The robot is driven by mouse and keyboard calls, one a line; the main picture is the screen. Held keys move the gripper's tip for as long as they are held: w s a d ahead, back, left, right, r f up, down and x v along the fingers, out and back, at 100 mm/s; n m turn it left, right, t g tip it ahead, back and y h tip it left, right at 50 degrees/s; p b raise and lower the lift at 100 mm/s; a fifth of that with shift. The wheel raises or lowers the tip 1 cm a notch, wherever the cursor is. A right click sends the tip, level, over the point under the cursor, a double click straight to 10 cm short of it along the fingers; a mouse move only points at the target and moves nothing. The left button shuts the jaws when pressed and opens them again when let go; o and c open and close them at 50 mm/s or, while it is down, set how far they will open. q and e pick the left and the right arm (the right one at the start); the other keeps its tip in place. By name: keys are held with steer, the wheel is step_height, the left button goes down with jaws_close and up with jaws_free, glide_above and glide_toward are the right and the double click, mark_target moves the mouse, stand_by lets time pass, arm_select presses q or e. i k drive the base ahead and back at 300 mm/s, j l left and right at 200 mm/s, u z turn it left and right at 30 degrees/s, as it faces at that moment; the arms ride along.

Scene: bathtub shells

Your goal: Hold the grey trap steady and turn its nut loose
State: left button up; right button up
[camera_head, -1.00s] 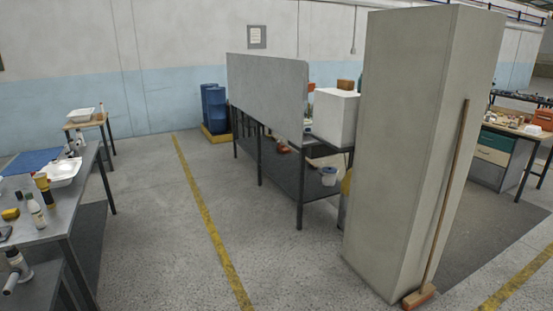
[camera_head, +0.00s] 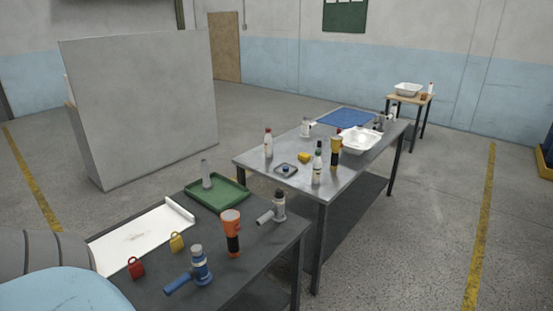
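A grey trap (camera_head: 279,206) with a dark upper part and a side pipe pointing left stands near the right edge of the dark near table (camera_head: 262,262). A blue trap (camera_head: 200,264) with a grey top and a blue side pipe stands at the table's front. Another grey pipe-like piece (camera_head: 206,175) stands upright in a green tray (camera_head: 232,190). Neither of my grippers is in view. The nut on the grey trap is too small to make out clearly.
An orange-black flashlight (camera_head: 232,230), red padlock (camera_head: 136,267), yellow padlock (camera_head: 177,242) and white sheet (camera_head: 125,240) share the near table. A steel table (camera_head: 255,165) with bottles stands behind. A light blue shell (camera_head: 60,292) fills the lower left. Floor at right is clear.

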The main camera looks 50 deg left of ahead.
mark_target(279, 192)
steer(key=i+u, duration=0.25)
steer(key=i, duration=0.55)
steer(key=i+l+u, duration=0.25)
steer(key=i, duration=0.5)
steer(key=i+u, duration=0.3)
steer(key=u, duration=0.15)
steer(key=i+l+u, duration=0.1)
steer(key=i+u, duration=0.2)
steer(key=u, duration=0.2)
steer(key=i+l+u, duration=0.2)
steer(key=u, duration=0.25)
steer(key=i+l, duration=0.05)
